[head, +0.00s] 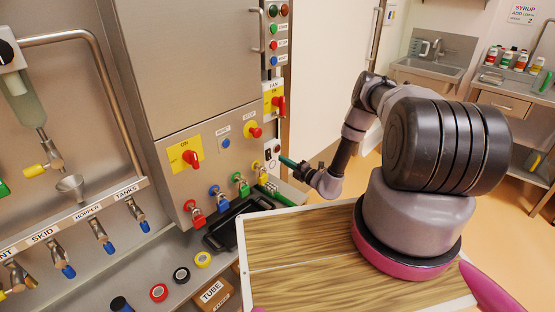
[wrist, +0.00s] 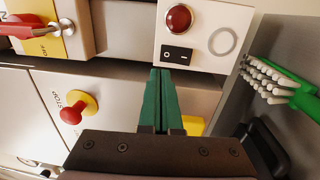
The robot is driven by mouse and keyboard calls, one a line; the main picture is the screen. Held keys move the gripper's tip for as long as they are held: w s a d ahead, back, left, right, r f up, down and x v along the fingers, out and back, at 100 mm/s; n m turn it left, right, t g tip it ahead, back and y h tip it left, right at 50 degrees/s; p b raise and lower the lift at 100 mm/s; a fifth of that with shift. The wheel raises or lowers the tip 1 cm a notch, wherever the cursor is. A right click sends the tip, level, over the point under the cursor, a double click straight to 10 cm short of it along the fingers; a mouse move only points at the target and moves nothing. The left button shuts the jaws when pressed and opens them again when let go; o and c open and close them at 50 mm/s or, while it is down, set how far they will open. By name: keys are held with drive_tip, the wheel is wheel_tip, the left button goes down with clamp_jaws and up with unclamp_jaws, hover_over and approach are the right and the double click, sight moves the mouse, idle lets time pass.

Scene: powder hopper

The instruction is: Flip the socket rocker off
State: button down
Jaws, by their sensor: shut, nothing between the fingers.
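The socket rocker (wrist: 177,54) is a small black switch with white marks on a white plate (wrist: 200,66). A round red lamp (wrist: 179,18) sits above it, and a faint grey ring (wrist: 223,41) is to its right. My gripper (wrist: 160,72) has its green fingers together and empty, with the tips just below the rocker's left part in the wrist view. I cannot tell whether they touch it. In the head view my gripper (head: 282,159) points left at the white plate (head: 268,156) on the steel panel's right edge. The rocker's tilt is unclear.
A red stop knob (wrist: 71,115) and a red-handled switch (wrist: 30,31) are to the left in the wrist view. A green brush (wrist: 290,88) is at right. In the head view, colored padlocks (head: 219,198) hang below, above a black tray (head: 240,220).

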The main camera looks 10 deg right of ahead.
drive_tip(key=v, duration=0.7)
drive_tip(key=shift+s+r, duration=0.2)
drive_tip(key=shift+r, duration=0.45)
drive_tip(key=shift+d, duration=0.15)
